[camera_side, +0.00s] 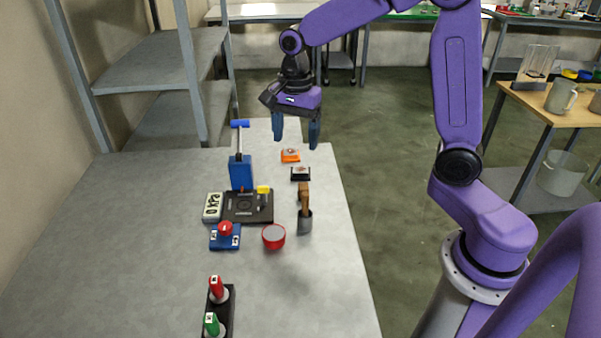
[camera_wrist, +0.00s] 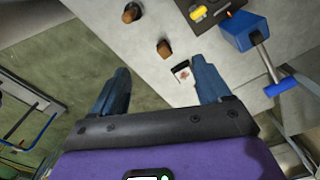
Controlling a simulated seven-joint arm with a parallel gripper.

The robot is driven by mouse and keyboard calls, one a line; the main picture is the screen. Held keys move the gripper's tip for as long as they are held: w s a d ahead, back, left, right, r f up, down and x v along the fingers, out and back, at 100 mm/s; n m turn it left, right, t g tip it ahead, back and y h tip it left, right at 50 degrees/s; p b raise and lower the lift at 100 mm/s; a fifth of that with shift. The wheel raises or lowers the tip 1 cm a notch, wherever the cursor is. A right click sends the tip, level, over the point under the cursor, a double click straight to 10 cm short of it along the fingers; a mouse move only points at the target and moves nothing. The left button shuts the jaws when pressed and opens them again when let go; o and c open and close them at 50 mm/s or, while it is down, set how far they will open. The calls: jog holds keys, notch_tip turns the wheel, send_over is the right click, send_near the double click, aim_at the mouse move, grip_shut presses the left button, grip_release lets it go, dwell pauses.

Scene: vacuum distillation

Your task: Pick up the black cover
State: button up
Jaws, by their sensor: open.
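The black cover (camera_side: 300,174) lies flat on the grey table near its right edge, with a white label on top, just in front of a small orange piece (camera_side: 290,156). In the wrist view, a dark-edged piece with a white label and red mark (camera_wrist: 183,73) lies just left of the right finger; it looks like the black cover. My gripper (camera_side: 295,137) is open and empty, raised above the far end of the table, beyond the black cover. The wrist view shows its two blue fingers spread apart (camera_wrist: 162,84).
A blue device with an upright handle (camera_side: 240,172) stands left of the cover. A brown-handled tool in a grey cup (camera_side: 305,212), a black plate (camera_side: 247,207) and a red round container (camera_side: 273,236) stand nearer. The table's right edge is close to the cover.

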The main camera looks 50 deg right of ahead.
jog(key=w+d+f+m, duration=0.2)
jog(key=w+d+m, duration=0.75)
jog(key=m, duration=0.35)
send_over(300, 169)
notch_tip(300, 169, down, 12)
jog(key=shift+a+r, duration=0.1)
jog(key=shift+r, duration=0.05)
jog(key=shift+d+f, duration=0.2)
jog(key=shift+f, duration=2.55)
jog(key=c, duration=1)
